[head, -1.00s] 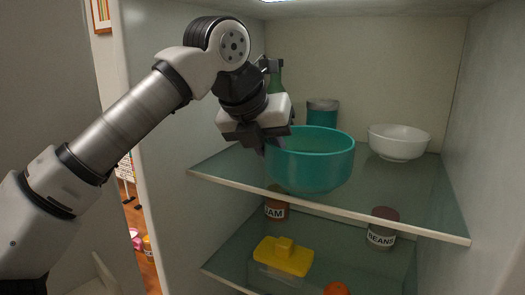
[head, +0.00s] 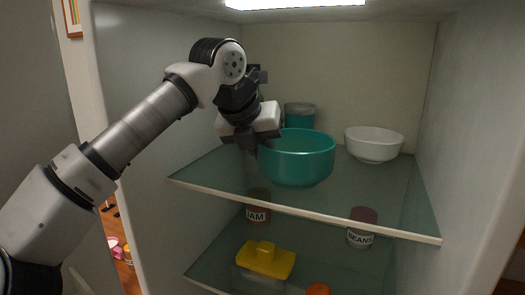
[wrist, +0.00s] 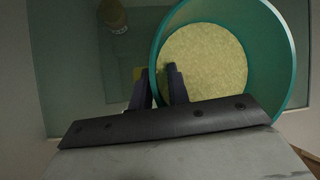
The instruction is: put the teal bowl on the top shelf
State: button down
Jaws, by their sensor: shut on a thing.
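The teal bowl (head: 298,165) is upright over the glass top shelf (head: 385,208), behind its front edge. I cannot tell whether its base touches the glass. My gripper (head: 262,143) is shut on the left side of the bowl's rim. The lower part of the fingers is partly hidden in the head view.
A white bowl (head: 373,146) stands right of the teal bowl. A teal canister (head: 299,117) stands behind it. On the shelf below are a jam jar (head: 257,212), a beans can (head: 361,232), a yellow-lidded dish (head: 266,258) and an orange item (head: 318,289). The top shelf's right front is clear.

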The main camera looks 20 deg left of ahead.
jog(key=shift+f+b, duration=0.5)
jog(key=shift+f, duration=0.1)
jog(key=c, duration=0.7)
grip_release()
jog(key=shift+r, duration=0.15)
notch_tip(320, 180, up, 6)
jog(key=p, duration=0.5)
jog(key=shift+r, duration=0.2)
jog(key=s+b, duration=0.1)
jog(key=s+f+b, duration=0.1)
jog(key=shift+s, duration=0.35)
jog(key=s+b, duration=0.3)
jog(key=s, duration=1)
jog(key=shift+s+a+r, duration=0.15)
jog(key=shift+a+r, duration=0.05)
jog(key=shift+a, duration=0.05)
